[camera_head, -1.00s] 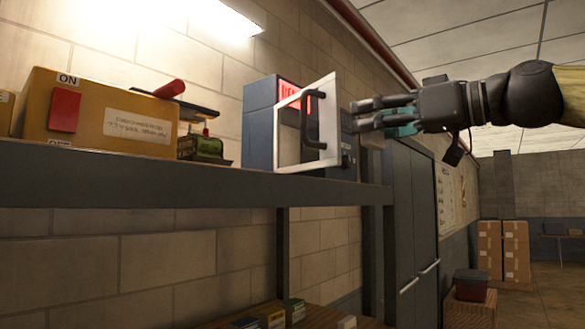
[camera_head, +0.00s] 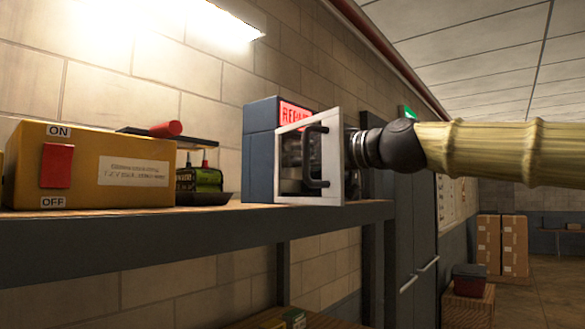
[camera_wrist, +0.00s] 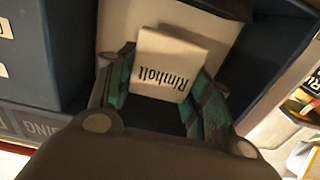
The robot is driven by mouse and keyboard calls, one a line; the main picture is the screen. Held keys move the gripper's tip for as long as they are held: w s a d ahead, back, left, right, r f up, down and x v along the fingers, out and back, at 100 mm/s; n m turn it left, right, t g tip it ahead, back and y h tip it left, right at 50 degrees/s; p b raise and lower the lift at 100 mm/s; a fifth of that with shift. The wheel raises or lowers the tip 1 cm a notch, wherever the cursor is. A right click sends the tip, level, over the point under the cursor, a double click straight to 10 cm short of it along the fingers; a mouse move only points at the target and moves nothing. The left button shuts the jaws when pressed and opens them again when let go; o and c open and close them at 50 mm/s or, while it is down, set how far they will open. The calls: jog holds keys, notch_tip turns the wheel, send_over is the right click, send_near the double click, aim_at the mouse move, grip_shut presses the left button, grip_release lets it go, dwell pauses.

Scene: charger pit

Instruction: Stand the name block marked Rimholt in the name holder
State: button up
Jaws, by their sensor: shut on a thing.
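In the head view my gripper is at the blue case (camera_head: 260,152) with the red display, mostly hidden behind the white-framed door (camera_head: 338,165). Only dark parts of it show through the pane. I cannot make out the name holder for certain in either view. A pale panel (camera_wrist: 205,15) lies just beyond the block; I cannot tell whether they touch.
The case stands on a dark shelf (camera_head: 150,235) along a block wall. A yellow ON/OFF box (camera_head: 115,170) and a green device (camera_head: 203,179) are to its left. The black door handle (camera_head: 313,157) sticks out. Tall dark cabinets (camera_head: 415,245) stand beyond the shelf's end.

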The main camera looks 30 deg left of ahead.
jog(key=shift+w+f+p, duration=0.1)
jog(key=shift+f+p, duration=0.9)
jog(key=shift+f, duration=0.8)
jog(key=o, duration=1)
jog(key=shift+d, duration=0.1)
jog(key=d+b, duration=0.1)
jog(key=d, duration=0.3)
jog(key=d+b, duration=0.2)
jog(key=d, duration=0.2)
jog(key=s+d+b, duration=0.1)
jog(key=d+b, duration=0.1)
jog(key=d, duration=0.2)
